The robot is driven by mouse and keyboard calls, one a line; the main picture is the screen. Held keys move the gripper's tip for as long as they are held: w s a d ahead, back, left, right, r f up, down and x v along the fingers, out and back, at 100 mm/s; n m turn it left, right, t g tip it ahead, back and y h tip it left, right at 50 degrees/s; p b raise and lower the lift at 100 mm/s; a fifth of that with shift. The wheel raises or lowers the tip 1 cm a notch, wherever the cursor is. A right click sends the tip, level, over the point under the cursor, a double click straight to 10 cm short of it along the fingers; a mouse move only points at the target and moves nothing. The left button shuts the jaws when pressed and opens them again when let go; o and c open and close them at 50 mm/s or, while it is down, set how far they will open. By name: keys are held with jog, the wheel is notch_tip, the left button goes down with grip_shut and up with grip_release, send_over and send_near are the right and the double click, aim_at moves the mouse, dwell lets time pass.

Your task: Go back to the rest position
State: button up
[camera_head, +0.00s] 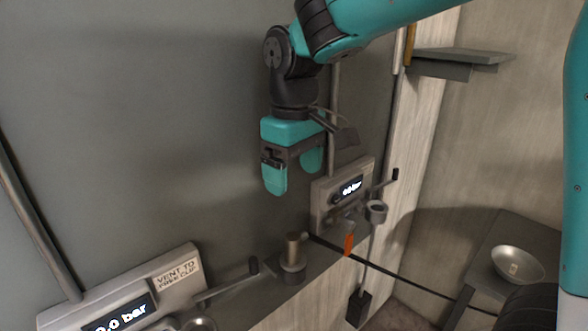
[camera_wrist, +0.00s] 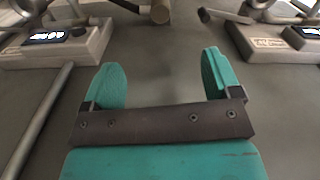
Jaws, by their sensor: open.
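My gripper (camera_head: 296,178) hangs from the teal arm in the upper middle of the head view, fingers pointing down. It is open and nothing shows between its two teal fingers. In the wrist view my gripper (camera_wrist: 165,85) has its fingers spread wide over the bare grey panel. It is apart from the devices below it. A metal bowl (camera_head: 518,264) rests on a dark side table at the right.
A pressure unit (camera_head: 343,190) with a display and crank handle stands right of my gripper. Another unit (camera_head: 125,300) reads 0.0 bar at lower left. A metal cylinder (camera_head: 293,250) stands on the ledge between. A shelf (camera_head: 460,58) juts out at upper right.

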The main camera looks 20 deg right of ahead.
jog(key=s+a+f+y, duration=0.2)
jog(key=s, duration=0.7)
jog(key=s+a+f+n+y+b, duration=0.1)
jog(key=s+a+f+y, duration=0.1)
jog(key=s, duration=0.7)
jog(key=shift+a+n, duration=0.3)
